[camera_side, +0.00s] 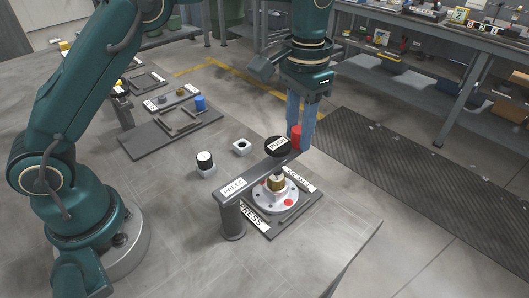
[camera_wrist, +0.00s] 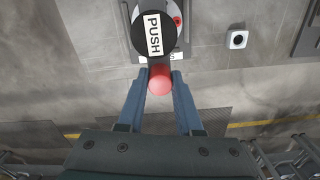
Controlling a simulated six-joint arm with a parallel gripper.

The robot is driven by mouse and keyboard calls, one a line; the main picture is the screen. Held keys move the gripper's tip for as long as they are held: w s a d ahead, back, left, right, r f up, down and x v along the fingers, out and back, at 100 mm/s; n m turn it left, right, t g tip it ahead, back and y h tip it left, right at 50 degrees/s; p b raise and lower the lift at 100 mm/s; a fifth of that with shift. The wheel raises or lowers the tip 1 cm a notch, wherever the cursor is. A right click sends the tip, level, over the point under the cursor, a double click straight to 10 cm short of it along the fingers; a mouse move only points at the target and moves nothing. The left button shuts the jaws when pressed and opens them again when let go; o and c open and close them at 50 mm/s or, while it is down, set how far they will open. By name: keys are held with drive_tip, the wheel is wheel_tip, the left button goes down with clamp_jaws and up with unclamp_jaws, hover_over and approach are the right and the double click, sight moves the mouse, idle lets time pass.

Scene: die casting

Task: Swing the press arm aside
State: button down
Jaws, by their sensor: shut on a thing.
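The press arm (camera_side: 250,175) is a dark grey bar on a post (camera_side: 232,222), labelled PRESS. It reaches over a round white fixture (camera_side: 272,197) with a brass-coloured part (camera_side: 276,183) on it. A black PUSH knob (camera_side: 277,147) sits on the bar; in the wrist view the knob (camera_wrist: 153,33) is just ahead of my fingers. A red handle (camera_side: 296,136) stands at the bar's free end. My gripper (camera_side: 301,128) points down with its blue fingers at this handle. In the wrist view my gripper (camera_wrist: 160,82) is shut on the red handle (camera_wrist: 160,80), one finger each side.
The table's front right is clear.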

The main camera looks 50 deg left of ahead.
drive_tip(key=shift+d, duration=0.1)
drive_tip(key=s+d+m, duration=0.4)
drive_tip(key=d+m, duration=0.5)
drive_tip(key=d, duration=0.2)
drive_tip(key=s+d+m, duration=0.4)
drive_tip(key=s+m, duration=0.5)
drive_tip(key=s, duration=0.3)
drive_tip(key=shift+d, duration=0.25)
drive_tip(key=c, duration=0.6)
unclamp_jaws()
